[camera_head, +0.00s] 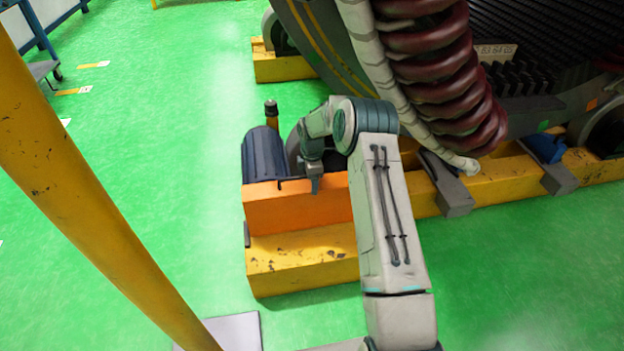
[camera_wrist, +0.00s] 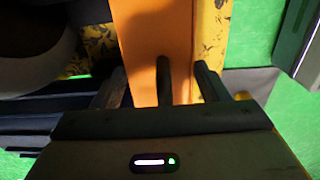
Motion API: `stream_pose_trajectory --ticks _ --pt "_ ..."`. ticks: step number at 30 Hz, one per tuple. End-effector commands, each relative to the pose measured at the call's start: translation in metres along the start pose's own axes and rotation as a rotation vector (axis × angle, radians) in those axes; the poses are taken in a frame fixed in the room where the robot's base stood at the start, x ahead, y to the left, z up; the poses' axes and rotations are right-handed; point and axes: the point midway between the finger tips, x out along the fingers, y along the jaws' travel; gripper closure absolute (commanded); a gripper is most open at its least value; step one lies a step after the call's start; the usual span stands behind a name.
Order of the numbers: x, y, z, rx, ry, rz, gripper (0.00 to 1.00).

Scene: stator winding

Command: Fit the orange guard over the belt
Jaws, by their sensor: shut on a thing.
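The orange guard (camera_head: 297,207) is a flat-faced orange panel in front of the dark ribbed motor (camera_head: 262,155), at the near side of the yellow base (camera_head: 305,262). My gripper (camera_head: 315,185) points down at its upper edge and is shut on it. In the wrist view, the orange guard (camera_wrist: 143,35) runs up from between the dark fingers of my gripper (camera_wrist: 163,75). The belt cannot be made out; the guard and my arm cover that area. I cannot tell whether the guard is seated or still a little above the base.
A yellow slanted post (camera_head: 75,190) crosses the left foreground. A large machine with a dark red coil (camera_head: 445,70) and a pale hose stands at upper right, close to my arm. Grey blocks (camera_head: 447,187) sit along the yellow beam.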

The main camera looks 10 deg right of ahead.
Motion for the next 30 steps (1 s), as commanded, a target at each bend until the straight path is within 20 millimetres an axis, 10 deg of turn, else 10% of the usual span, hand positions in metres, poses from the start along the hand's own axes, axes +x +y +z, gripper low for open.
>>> stream_pose_trajectory --ticks 30 --pt "0.012 0.001 0.000 0.000 0.000 0.004 0.64"
